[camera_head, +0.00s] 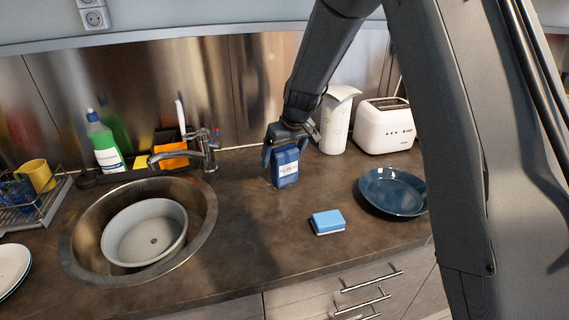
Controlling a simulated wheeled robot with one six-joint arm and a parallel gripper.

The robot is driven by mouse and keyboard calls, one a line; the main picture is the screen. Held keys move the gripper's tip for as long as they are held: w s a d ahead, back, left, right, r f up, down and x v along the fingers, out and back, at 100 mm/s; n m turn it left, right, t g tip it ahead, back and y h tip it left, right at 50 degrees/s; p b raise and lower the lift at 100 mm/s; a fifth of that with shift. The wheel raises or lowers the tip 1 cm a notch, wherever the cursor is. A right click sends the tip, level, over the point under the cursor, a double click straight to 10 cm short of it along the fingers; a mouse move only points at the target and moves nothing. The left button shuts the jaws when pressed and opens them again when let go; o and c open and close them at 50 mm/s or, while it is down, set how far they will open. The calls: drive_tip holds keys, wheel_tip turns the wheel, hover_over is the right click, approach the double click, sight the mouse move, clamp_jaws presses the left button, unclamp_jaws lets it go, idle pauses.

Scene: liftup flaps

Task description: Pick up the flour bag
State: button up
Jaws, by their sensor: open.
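The flour bag (286,171) is a small blue bag with a white label, standing upright on the dark countertop right of the sink. My gripper (284,145) is at the top of the bag, with its fingers pointing down on either side of the bag's upper part. The jaws are open. The gripper hides the bag's top edge, and I cannot tell whether either finger touches the bag.
A blue sponge (328,221) and a dark blue plate (394,190) lie to the right. A white pitcher (337,122) and a toaster (384,127) stand behind. The sink (84,217), holding a bowl (145,232), and the faucet (205,150) are left. Counter in front of the bag is clear.

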drive_tip(key=shift+w+a+f, duration=0.1)
drive_tip(key=shift+w+f, duration=0.15)
drive_tip(key=shift+f, duration=0.4)
drive_tip(key=shift+r, duration=0.1)
drive_tip(key=c, duration=1.5)
